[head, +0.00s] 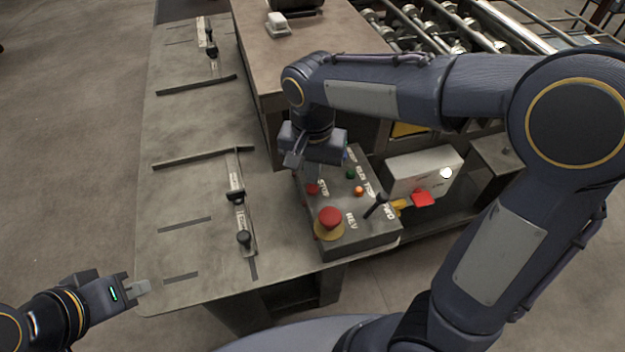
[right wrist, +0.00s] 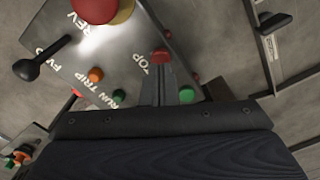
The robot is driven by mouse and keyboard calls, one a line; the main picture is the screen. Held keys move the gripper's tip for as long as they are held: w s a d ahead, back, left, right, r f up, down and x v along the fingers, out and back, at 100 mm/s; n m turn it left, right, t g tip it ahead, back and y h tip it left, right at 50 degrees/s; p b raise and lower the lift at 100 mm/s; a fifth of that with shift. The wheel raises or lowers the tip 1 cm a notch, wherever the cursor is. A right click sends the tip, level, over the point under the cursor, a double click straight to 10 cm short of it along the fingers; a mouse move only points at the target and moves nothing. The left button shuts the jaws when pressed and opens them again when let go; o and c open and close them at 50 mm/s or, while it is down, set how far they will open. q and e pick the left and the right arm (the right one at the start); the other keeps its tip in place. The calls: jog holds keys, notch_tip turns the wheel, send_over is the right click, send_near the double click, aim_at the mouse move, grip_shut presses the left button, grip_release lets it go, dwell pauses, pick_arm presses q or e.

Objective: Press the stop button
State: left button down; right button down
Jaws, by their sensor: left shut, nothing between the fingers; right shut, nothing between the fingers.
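The control box (head: 345,245) has a small red stop button (head: 313,188) beside its STOP lettering. In the right wrist view the stop button (right wrist: 161,55) shows just beyond my fingertips. My right gripper (head: 312,176) is shut and empty, pointing down over the far left part of the box. Its shut fingers (right wrist: 158,75) end very close to the button; I cannot tell whether they touch it. My left gripper (head: 142,288) is shut and empty, off the near left corner of the bench, far from the box.
A larger red mushroom button (head: 329,220) on a yellow base sits nearer on the box. Green (head: 350,174) and orange (head: 359,191) buttons and a black lever (head: 376,204) are to its right. A metal bench (head: 190,235) with clamps lies left; a grey box (head: 425,168) stands right.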

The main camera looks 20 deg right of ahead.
aim_at(312, 187)
jog(key=shift+r+p, duration=1.75)
jog(key=shift+r, duration=0.55)
jog(key=shift+f, duration=0.1)
jog(key=s+d+n+t+y, duration=0.2)
jog(key=s+d, duration=0.2)
jog(key=s, duration=0.4)
jog(key=s+d+r+n+t+y, duration=0.1)
jog(key=s+d+t, duration=0.2)
jog(key=s+d, duration=0.2)
jog(key=shift+s+n+t+y, duration=0.3)
jog(key=shift+s+n+y, duration=0.1)
jog(key=shift+s, duration=1.2)
jog(key=shift+d+r, duration=0.1)
